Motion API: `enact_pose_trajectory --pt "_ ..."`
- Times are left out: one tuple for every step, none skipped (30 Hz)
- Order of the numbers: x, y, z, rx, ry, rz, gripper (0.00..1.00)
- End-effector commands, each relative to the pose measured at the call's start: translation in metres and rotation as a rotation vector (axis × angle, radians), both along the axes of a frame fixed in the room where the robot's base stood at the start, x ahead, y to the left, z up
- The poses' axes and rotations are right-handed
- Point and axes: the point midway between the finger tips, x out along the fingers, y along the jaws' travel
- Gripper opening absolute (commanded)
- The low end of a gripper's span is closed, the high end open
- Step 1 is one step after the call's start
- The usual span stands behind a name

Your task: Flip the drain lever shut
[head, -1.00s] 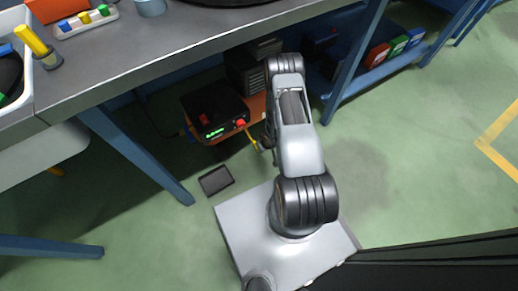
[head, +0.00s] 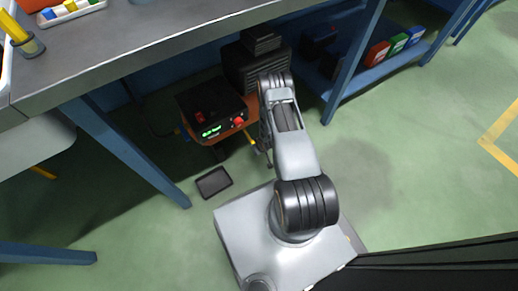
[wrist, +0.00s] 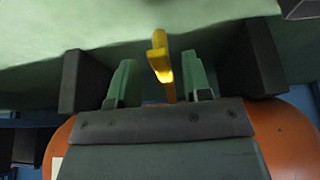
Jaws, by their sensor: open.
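The drain lever is a yellow bar. In the wrist view the lever (wrist: 160,58) stands upright in the picture, between the two jaws of my gripper (wrist: 161,76). The jaws are open with a gap on either side of the lever; I cannot tell how deep it sits between them. In the head view a short yellow piece of the lever (head: 249,137) shows beside the orange tank (head: 224,133), under the bench. My gripper is mostly hidden behind my arm there, close to the lever's right side.
A black box (head: 225,110) with a green display and red knobs sits over the orange tank. A dark ribbed unit (head: 255,68) stands behind it. The bench top (head: 160,50) overhangs them, with a blue leg (head: 130,150) at left. A dark flat tray (head: 214,182) lies on the floor.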

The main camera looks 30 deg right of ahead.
Motion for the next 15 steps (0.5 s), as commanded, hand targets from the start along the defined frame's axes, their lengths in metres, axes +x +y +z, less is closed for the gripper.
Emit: enact_pose_trajectory --pt "0.0000 0.0000 0.0001 0.000 0.000 0.000 0.43" --pt "0.0000 0.0000 0.0001 0.000 0.000 0.000 0.40" --pt "-0.0001 0.0000 0.0002 0.000 0.000 0.000 0.36" --pt "-0.0001 0.0000 0.0002 0.000 0.000 0.000 0.33" --pt "-0.0001 -0.0001 0.0002 0.000 0.000 0.000 0.30" --pt "-0.0001 -0.0001 0.0002 0.000 0.000 0.000 0.27" --pt "-0.0001 -0.0001 0.0002 0.000 0.000 0.000 0.24" --pt "-0.0001 -0.0001 0.0002 0.000 0.000 0.000 0.21" --pt "-0.0001 -0.0001 0.0002 0.000 0.000 0.000 0.17" --pt "-0.0001 -0.0001 0.0003 0.000 0.000 0.000 0.14" --pt "-0.0001 -0.0001 0.0003 0.000 0.000 0.000 0.11" --pt "-0.0001 -0.0001 0.0003 0.000 0.000 0.000 0.07" --pt "-0.0001 -0.0001 0.0003 0.000 0.000 0.000 0.04" --pt "-0.0001 -0.0001 0.0003 0.000 0.000 0.000 0.02" --pt "-0.0001 0.0000 0.0003 0.000 0.000 0.000 0.00"
